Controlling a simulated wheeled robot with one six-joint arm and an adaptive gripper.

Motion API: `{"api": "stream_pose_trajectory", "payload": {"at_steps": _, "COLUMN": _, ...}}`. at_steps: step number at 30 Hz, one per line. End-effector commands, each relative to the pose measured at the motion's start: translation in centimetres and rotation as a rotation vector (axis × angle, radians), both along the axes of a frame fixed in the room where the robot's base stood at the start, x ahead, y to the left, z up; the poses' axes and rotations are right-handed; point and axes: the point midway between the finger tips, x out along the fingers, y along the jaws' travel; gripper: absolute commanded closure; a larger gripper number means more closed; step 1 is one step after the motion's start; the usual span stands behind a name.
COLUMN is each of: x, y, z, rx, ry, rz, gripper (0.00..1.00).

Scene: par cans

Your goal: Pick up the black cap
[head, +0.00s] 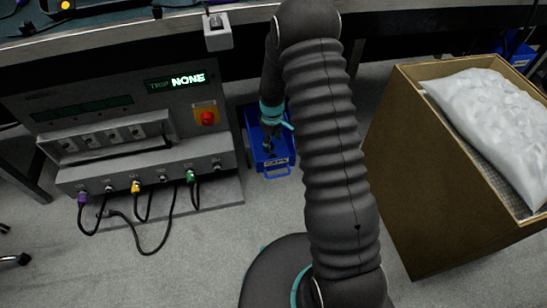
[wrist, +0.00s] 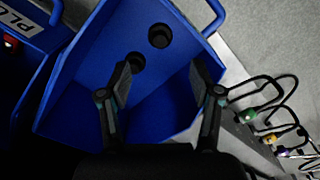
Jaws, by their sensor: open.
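Two small round black pieces that look like caps lie inside a blue bin (wrist: 75,105) in the wrist view. One black cap (wrist: 160,36) is nearer the bin's far wall, and the other black cap (wrist: 136,61) is close to the left fingertip. My gripper (wrist: 162,72) is open over the bin with nothing between its fingers. The left finger partly overlaps the nearer cap; I cannot tell whether they touch. In the head view my gripper (head: 268,143) is over the blue bin (head: 279,174), and the caps cannot be made out there.
A grey power panel (head: 120,130) with coloured plugs and black cables stands left of the bin. A brown box (head: 415,190) holding a white bag (head: 490,115) stands to the right. A bench edge (head: 120,38) runs across the back. A second blue bin (wrist: 40,35) adjoins at left.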

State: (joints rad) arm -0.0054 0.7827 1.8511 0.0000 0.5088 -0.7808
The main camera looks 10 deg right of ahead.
Motion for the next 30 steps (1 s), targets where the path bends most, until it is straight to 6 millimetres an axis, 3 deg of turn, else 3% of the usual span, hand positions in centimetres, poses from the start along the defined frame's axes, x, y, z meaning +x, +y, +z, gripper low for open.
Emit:
{"api": "stream_pose_trajectory", "payload": {"at_steps": 3, "x": 0.0, "y": 0.0, "z": -1.8, "rx": 0.000, "ry": 0.001, "rz": -0.001, "gripper": 0.36}}
{"api": "stream_pose_trajectory", "payload": {"at_steps": 11, "x": -0.1, "y": -0.1, "z": -3.4, "rx": 0.000, "ry": 0.000, "rz": -0.001, "gripper": 0.36}}
{"api": "stream_pose_trajectory", "payload": {"at_steps": 21, "x": -0.3, "y": -0.3, "z": -7.6, "rx": 0.000, "ry": 0.000, "rz": -0.001, "gripper": 0.36}}
{"api": "stream_pose_trajectory", "payload": {"at_steps": 30, "x": -0.3, "y": -0.3, "z": -8.1, "rx": 0.000, "ry": -0.001, "rz": -0.001, "gripper": 0.36}}
